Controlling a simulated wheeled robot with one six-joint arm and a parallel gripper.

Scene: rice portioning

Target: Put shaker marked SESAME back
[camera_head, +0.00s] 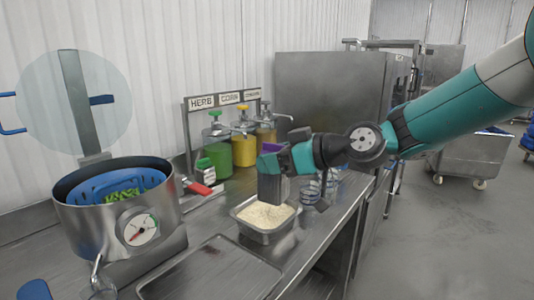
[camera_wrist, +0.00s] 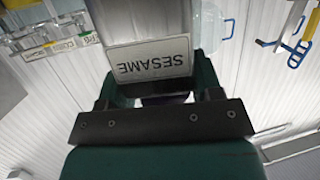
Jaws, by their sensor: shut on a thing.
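The shaker marked SESAME (camera_wrist: 150,62) fills the middle of the wrist view, its label upside down there. My gripper (camera_wrist: 160,95) is shut on it. In the head view my gripper (camera_head: 285,160) holds the grey shaker (camera_head: 270,187) above the far side of a metal pan of rice (camera_head: 264,217). A purple part shows at the shaker's top, next to the fingers. The shaker looks roughly upright and seems clear of the pan, though the gap is hard to judge.
A pot with a dial (camera_head: 140,228) stands at left. Clear glasses (camera_head: 311,187) stand right of the pan. A flat tray (camera_head: 210,272) lies in front.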

